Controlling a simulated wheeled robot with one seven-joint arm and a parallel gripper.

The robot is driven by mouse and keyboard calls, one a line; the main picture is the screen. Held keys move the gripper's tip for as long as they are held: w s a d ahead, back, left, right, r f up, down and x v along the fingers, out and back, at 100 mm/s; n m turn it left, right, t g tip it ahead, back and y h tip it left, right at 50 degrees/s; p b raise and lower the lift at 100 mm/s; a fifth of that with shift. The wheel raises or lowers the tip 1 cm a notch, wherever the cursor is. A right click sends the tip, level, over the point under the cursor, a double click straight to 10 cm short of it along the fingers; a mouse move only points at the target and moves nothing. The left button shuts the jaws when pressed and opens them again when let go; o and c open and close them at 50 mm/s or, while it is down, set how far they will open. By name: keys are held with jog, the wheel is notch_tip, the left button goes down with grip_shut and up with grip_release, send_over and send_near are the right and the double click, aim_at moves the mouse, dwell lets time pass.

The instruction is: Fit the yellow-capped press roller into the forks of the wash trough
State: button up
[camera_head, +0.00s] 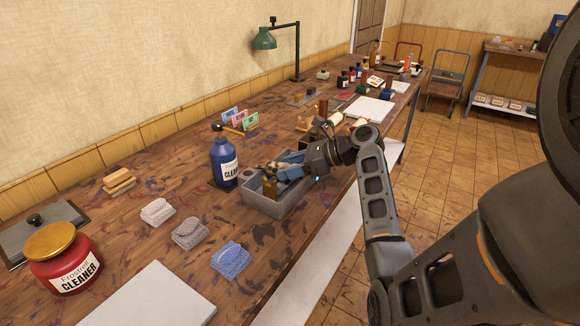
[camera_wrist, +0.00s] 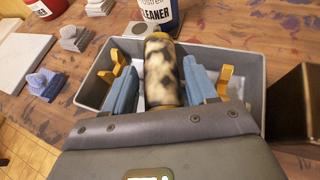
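The wash trough (camera_head: 280,207) is a grey open box on the bench; its rim also shows in the wrist view (camera_wrist: 257,72). A yellow-orange fork (camera_wrist: 118,76) stands at its left side in the wrist view and another fork (camera_wrist: 224,80) at its right. The press roller (camera_wrist: 161,73), mottled cream and black with yellow ends, lies over the trough between the forks, its length running away from my gripper. My gripper (camera_wrist: 162,85) has its blue fingers open on either side of the roller, with a narrow gap at the left finger. The roller's near end and seating are partly hidden.
A blue cleaner bottle (camera_head: 224,161) stands just behind the trough. A dark block (camera_wrist: 294,103) stands close right of the trough in the wrist view.

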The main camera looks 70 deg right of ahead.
jog(key=shift+s, duration=0.15)
jog(key=v, duration=1.1)
jog(key=shift+s+r, duration=0.2)
jog(key=shift+s, duration=0.15)
jog(key=shift+s+d, duration=0.1)
